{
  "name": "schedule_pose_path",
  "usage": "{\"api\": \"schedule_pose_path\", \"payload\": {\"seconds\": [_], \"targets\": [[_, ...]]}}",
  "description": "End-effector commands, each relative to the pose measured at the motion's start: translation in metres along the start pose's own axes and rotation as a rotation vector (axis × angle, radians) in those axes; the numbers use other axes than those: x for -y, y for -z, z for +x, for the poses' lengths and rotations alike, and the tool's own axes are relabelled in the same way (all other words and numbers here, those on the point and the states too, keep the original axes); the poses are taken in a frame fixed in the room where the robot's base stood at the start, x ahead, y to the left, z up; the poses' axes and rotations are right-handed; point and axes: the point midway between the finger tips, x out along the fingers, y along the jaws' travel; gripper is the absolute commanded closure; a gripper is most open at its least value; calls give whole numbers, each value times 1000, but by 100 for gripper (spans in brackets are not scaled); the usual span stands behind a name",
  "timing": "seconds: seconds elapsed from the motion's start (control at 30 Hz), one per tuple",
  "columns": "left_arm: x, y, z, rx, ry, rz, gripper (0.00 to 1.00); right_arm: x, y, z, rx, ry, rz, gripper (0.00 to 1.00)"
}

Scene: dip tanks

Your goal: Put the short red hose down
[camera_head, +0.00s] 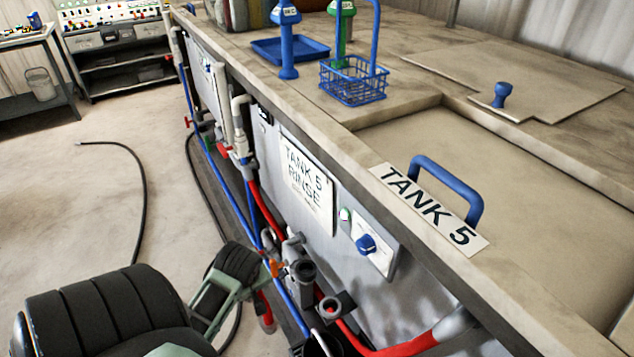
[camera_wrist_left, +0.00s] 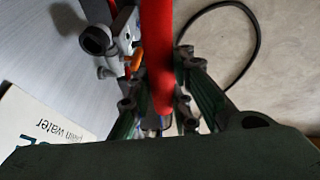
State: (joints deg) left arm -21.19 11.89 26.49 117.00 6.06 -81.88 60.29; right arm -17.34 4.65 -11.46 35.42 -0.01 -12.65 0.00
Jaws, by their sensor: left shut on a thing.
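My left gripper (camera_head: 262,282) reaches in from the lower left beside the pipework on the front of tank 5. In the left wrist view the short red hose (camera_wrist_left: 160,45) runs between the two fingers of my left gripper (camera_wrist_left: 160,95), which is shut on it. In the head view a short red piece (camera_head: 263,302) with a paler end hangs just below the fingertips; it seems to be the same hose. The rest of it is hidden behind the gripper and arm. My right gripper is not in view.
Grey valves and pipes (camera_head: 300,268) crowd close to the right of the gripper. Another red hose (camera_head: 400,347) runs along the tank's lower front. A black hose (camera_head: 142,180) lies on the floor. Open floor (camera_head: 70,215) is at the left.

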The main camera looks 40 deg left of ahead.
Motion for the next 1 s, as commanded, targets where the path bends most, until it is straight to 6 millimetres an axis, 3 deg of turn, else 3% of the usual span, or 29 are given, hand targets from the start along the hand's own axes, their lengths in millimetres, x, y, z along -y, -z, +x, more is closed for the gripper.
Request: {"api": "schedule_pose_path", "payload": {"seconds": [0.4,0.7,0.8,1.0], "targets": [[-106,-8,12,-5,-10,3,100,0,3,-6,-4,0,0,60],[-171,-16,22,-3,-8,2,100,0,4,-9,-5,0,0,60],[-188,-17,24,-4,-8,3,100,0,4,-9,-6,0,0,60],[-182,-27,48,-3,-4,4,100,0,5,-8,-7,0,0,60]]}}
